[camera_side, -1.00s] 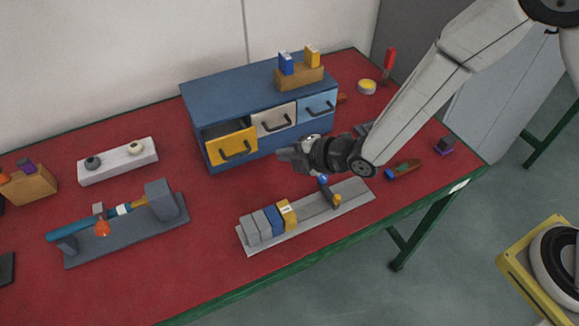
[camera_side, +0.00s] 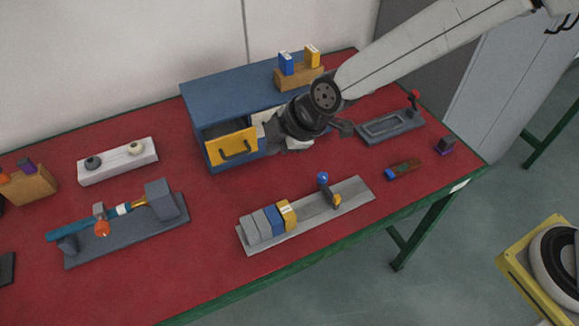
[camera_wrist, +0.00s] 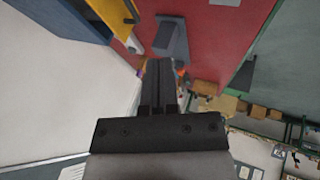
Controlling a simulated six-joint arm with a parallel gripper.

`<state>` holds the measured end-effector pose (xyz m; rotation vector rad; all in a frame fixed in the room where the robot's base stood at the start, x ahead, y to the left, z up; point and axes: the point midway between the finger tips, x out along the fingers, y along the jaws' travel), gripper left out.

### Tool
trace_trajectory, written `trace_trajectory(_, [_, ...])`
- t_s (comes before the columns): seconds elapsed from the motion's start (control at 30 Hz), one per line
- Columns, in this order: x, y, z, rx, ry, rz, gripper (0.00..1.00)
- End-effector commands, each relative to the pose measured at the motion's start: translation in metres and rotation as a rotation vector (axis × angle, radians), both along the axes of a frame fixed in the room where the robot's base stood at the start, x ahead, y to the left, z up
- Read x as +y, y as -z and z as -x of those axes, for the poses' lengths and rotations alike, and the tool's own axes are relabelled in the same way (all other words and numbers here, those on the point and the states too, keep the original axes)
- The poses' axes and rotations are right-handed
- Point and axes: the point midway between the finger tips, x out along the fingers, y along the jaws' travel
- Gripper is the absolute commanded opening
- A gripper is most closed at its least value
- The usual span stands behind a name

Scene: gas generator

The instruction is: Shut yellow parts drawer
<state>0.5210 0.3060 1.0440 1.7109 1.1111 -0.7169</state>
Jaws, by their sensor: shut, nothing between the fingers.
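The yellow parts drawer (camera_side: 232,149) sits at the left end of the blue cabinet (camera_side: 230,90). It stands pulled out, with its dark inside showing behind the yellow front and a dark handle on that front. My gripper (camera_side: 268,132) is shut and empty, just right of the yellow drawer and in front of the cabinet. I cannot tell whether it touches the drawer. It hides most of the white and light blue drawers. In the wrist view the shut fingers (camera_wrist: 158,68) point up the picture, and part of the yellow drawer (camera_wrist: 113,14) shows at upper left.
A grey rail with several blocks (camera_side: 300,220) lies in front of the cabinet. A grey fixture with a blue rod (camera_side: 125,232) and a white block (camera_side: 118,163) lie left. A grey tray (camera_side: 390,127) lies right. Red table between cabinet and rail is clear.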

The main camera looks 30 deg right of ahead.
Motion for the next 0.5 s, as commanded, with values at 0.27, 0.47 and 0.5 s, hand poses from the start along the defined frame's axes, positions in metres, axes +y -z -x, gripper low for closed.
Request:
trace_trajectory(0.27, [0.001,0.003,-0.001,0.001,-0.001,0.0,0.0])
trace_trajectory(0.47, [0.005,0.012,-0.005,0.002,-0.001,0.001,0.0])
trace_trajectory(0.5, [0.006,0.014,-0.006,0.002,-0.001,0.001,0.0])
